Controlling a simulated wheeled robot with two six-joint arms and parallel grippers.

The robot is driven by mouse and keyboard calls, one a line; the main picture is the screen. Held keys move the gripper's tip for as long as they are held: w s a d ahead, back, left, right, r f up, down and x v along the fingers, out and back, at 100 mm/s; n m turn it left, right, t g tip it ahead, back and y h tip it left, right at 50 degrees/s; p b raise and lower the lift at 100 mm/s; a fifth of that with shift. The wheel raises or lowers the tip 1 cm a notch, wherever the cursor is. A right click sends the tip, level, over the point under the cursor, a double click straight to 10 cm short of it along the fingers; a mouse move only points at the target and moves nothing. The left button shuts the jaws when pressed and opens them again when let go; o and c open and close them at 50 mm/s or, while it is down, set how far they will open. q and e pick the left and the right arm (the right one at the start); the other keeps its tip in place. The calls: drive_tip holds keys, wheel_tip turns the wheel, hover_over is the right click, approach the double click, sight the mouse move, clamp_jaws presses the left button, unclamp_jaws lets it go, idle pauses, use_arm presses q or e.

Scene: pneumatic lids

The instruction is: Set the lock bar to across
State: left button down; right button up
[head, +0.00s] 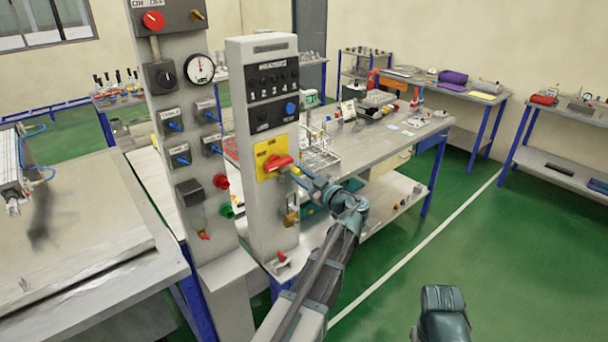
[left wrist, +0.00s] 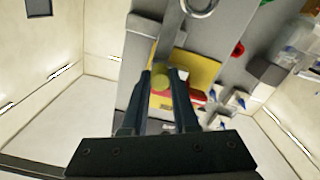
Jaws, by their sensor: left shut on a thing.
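A red lock bar (head: 278,163) sits on a yellow plate (head: 262,150) on the front of the grey control post. It looks nearly level, tilted slightly up to the right. My left gripper (head: 298,176) is at the right end of the bar. In the left wrist view my left gripper (left wrist: 164,82) is shut on an olive-yellow rounded end, which seems to belong to the bar. Red (left wrist: 196,97) and the yellow plate (left wrist: 200,70) show behind the fingers. The gripper hides part of the bar.
A brass padlock (head: 291,218) hangs low on the post. A second grey post (head: 178,90) with a gauge and blue valves stands close on the left. A workbench (head: 385,145) with a wire rack is behind. The green floor at right is clear.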

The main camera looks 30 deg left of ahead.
use_arm(q)
drive_tip(key=c, duration=0.7)
unclamp_jaws()
drive_tip(key=shift+s+a, duration=0.1)
drive_tip(key=shift+s, duration=0.2)
drive_tip(key=shift+w, duration=0.1)
drive_tip(key=v, duration=1.4)
drive_tip(key=shift+w, duration=0.1)
drive_tip(key=s+d+f+m+g+h, duration=0.25)
drive_tip(key=s+f+m+h, duration=0.3)
drive_tip(key=f, duration=0.45)
drive_tip(key=s+d+f+m+g+h, duration=0.1)
drive_tip(key=s+d+f+m+h, duration=0.2)
drive_tip(key=s+d+f+m, duration=0.1)
drive_tip(key=s+d+f+m+g+h, duration=0.2)
drive_tip(key=s+d+f+m+h, duration=0.1)
drive_tip(key=s+d+m, duration=0.3)
drive_tip(key=s+d+f+m+g+h, duration=0.1)
drive_tip(key=s+d+f+m+h, duration=0.3)
drive_tip(key=d, duration=0.4)
drive_tip(key=shift+s+d+f+m+g, duration=0.1)
drive_tip(key=shift+s+f+m+g, duration=0.1)
drive_tip(key=shift+s+m, duration=0.35)
drive_tip(key=shift+s+d+f+m+g, duration=0.15)
drive_tip(key=shift+s+f+m, duration=0.15)
drive_tip(key=shift+m, duration=0.3)
